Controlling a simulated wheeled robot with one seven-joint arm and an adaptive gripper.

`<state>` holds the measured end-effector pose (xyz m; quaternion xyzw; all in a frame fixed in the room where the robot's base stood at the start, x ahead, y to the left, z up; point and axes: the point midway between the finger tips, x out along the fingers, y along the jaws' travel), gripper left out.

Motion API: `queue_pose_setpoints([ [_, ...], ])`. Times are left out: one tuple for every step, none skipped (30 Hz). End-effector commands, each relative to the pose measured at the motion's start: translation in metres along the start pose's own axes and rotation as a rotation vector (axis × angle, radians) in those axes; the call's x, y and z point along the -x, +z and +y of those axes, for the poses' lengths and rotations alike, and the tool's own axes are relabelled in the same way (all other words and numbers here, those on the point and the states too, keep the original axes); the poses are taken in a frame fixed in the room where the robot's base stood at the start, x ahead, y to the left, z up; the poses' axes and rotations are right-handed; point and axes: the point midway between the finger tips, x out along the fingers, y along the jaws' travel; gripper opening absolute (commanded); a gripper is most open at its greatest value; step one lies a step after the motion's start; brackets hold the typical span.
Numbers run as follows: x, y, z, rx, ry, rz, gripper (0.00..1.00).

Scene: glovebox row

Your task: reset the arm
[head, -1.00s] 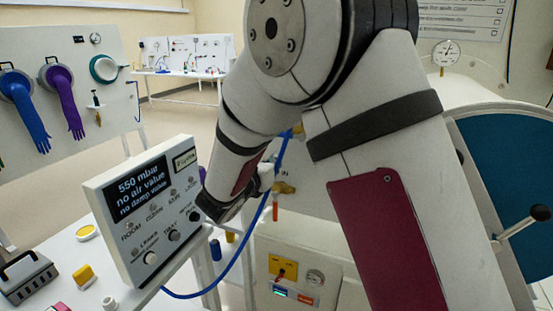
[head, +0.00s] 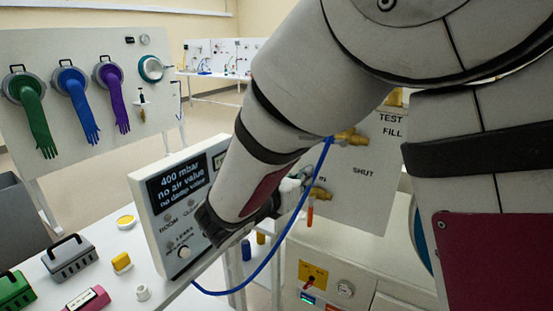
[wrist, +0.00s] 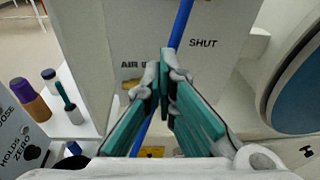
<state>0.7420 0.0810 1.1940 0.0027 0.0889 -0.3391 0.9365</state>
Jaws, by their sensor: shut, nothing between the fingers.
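My gripper (wrist: 164,70) shows in the wrist view with its teal-lined fingers closed together at the tips and nothing between them. In the head view my gripper (head: 292,186) is mostly hidden behind my forearm and wrist, in front of the valve panel. A blue hose (wrist: 182,22) passes behind the fingertips in the wrist view. I cannot tell whether the fingers touch it. The hose (head: 270,257) curves down to the left from a brass fitting (head: 350,137) in the head view.
The meter box (head: 150,215), reading 400 mbar, stands close beside my wrist and is partly covered by it. The valve panel (head: 370,165) is just beyond. Glove board (head: 100,50) stands at left.

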Motion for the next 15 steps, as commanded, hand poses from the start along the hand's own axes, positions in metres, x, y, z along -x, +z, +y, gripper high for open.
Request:
queue_pose_setpoints([
  [-0.004,0.007,-0.019,-0.056,-0.044,0.024,0.00],
  [-0.006,0.009,-0.033,-0.099,-0.079,0.045,0.00],
  [-0.007,0.013,-0.054,-0.167,-0.131,0.078,0.00],
  [-0.008,0.014,-0.071,-0.225,-0.173,0.105,0.00],
  [-0.008,0.015,-0.088,-0.287,-0.219,0.133,0.00],
  [-0.006,0.015,-0.111,-0.376,-0.279,0.171,0.00],
  [-0.004,0.014,-0.128,-0.445,-0.325,0.199,0.00],
  [0.000,0.013,-0.143,-0.512,-0.369,0.226,0.00],
  [0.005,0.011,-0.162,-0.606,-0.426,0.262,0.00],
  [0.010,0.009,-0.176,-0.676,-0.469,0.286,0.00],
  [0.016,0.006,-0.188,-0.749,-0.510,0.312,0.00],
  [0.024,0.002,-0.203,-0.845,-0.566,0.344,0.00],
  [0.030,-0.001,-0.213,-0.918,-0.606,0.369,0.00],
  [0.037,-0.004,-0.223,-0.994,-0.646,0.391,0.00],
  [0.047,-0.009,-0.233,-1.095,-0.697,0.422,0.00],
])
